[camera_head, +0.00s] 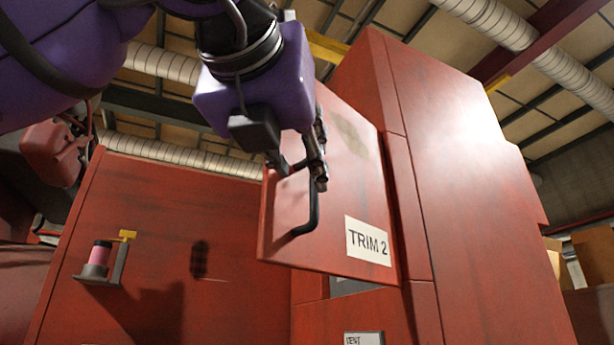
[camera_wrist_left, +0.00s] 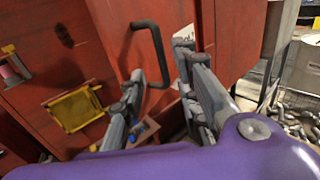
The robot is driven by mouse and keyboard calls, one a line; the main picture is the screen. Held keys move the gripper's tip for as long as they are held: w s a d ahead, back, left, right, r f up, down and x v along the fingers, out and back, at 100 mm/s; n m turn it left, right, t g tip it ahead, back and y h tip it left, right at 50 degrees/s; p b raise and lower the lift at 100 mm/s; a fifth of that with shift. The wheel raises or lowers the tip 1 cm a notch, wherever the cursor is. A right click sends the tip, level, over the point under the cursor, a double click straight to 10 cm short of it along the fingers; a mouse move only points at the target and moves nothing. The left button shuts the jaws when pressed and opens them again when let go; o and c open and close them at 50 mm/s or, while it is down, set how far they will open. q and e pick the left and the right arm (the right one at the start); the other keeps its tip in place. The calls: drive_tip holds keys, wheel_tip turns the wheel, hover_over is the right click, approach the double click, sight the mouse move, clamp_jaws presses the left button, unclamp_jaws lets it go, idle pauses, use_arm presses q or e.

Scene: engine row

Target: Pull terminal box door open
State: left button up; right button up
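The red terminal box door (camera_head: 345,150), labelled TRIM 2, stands swung out at an angle from its red cabinet (camera_head: 450,180) in the head view. A dark gap shows under its lower edge. Its black bar handle (camera_head: 312,212) is near the door's left edge; the handle (camera_wrist_left: 152,42) also shows in the left wrist view. My left gripper (camera_head: 300,165) is at the handle's upper part. In the wrist view its fingers (camera_wrist_left: 160,75) are spread, with the handle between them. Whether a finger touches it is unclear. My right gripper is not in view.
A red panel at left (camera_head: 170,240) carries a small bracket with a pink-and-black cylinder (camera_head: 98,258). A label reading VENT (camera_head: 363,339) is below the door. The wrist view shows a yellow framed piece (camera_wrist_left: 75,108) at left and clutter at right.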

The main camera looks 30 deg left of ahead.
use_arm(q)
drive_tip(key=shift+v, duration=1.6)
drive_tip(key=shift+f, duration=0.1)
